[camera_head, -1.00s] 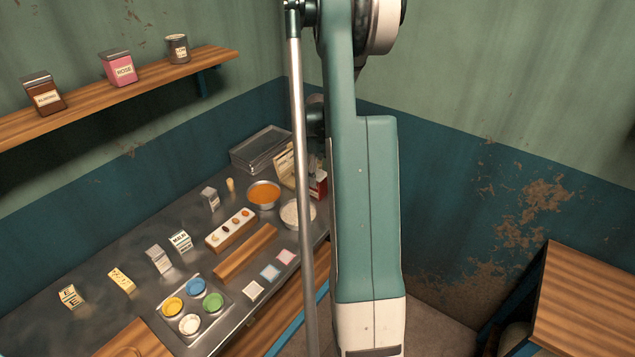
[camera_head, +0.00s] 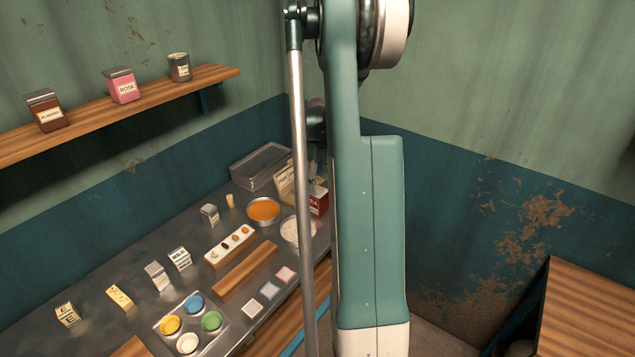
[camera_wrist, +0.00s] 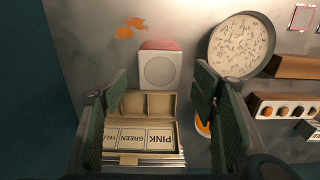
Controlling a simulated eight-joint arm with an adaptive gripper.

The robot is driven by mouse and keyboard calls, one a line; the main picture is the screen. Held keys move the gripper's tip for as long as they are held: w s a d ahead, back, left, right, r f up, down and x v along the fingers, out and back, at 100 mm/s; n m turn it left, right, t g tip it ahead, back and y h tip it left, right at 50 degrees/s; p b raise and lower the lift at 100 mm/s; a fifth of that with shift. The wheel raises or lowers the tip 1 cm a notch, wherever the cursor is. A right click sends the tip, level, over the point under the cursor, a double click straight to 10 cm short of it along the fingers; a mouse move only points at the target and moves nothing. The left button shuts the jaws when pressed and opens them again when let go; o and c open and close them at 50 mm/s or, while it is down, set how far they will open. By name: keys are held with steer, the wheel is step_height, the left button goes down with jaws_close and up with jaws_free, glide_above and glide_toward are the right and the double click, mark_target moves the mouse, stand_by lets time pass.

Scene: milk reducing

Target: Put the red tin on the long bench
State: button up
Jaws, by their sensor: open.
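The red tin (camera_head: 319,203) stands at the far end of the long grey bench (camera_head: 110,266), partly hidden by my arm in the head view. In the wrist view the red tin (camera_wrist: 155,68) shows a pale face with a round mark and a red edge. My gripper (camera_wrist: 162,92) is open, with its green-padded fingers spread apart. The tin appears between and beyond the fingertips, and nothing is held. The gap between fingers and tin is hard to judge.
A card box (camera_wrist: 148,135) with colour labels lies below the tin in the wrist view. A round bowl of pale bits (camera_wrist: 241,45) stands close to the tin's right. A clear tray (camera_head: 258,167), milk cartons and paint pots are on the bench. A wooden surface (camera_head: 590,310) stands at right.

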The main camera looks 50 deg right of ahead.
steer(key=shift+w+a, duration=0.1)
stand_by(0.3)
steer(key=w+a+r+t, duration=0.1)
steer(key=a+r, duration=0.5)
steer(key=a, duration=0.5)
steer(key=a+r+t+h, duration=0.1)
steer(key=a+r, duration=0.5)
steer(key=a, duration=0.5)
steer(key=w+a+r+t, duration=0.1)
steer(key=a+r, duration=0.5)
steer(key=a, duration=0.5)
steer(key=s+a+t, duration=0.1)
steer(key=s+a, duration=0.4)
steer(key=a, duration=0.4)
steer(key=s+a+r+t, duration=0.1)
steer(key=s+a, duration=0.5)
steer(key=a, duration=0.3)
steer(key=s+a+t+y, duration=0.1)
steer(key=s+a+t, duration=0.1)
steer(key=s+a, duration=0.3)
steer(key=a, duration=0.4)
steer(key=shift+s+a+r, duration=0.2)
steer(key=shift+a+r, duration=0.15)
steer(key=shift+r, duration=0.05)
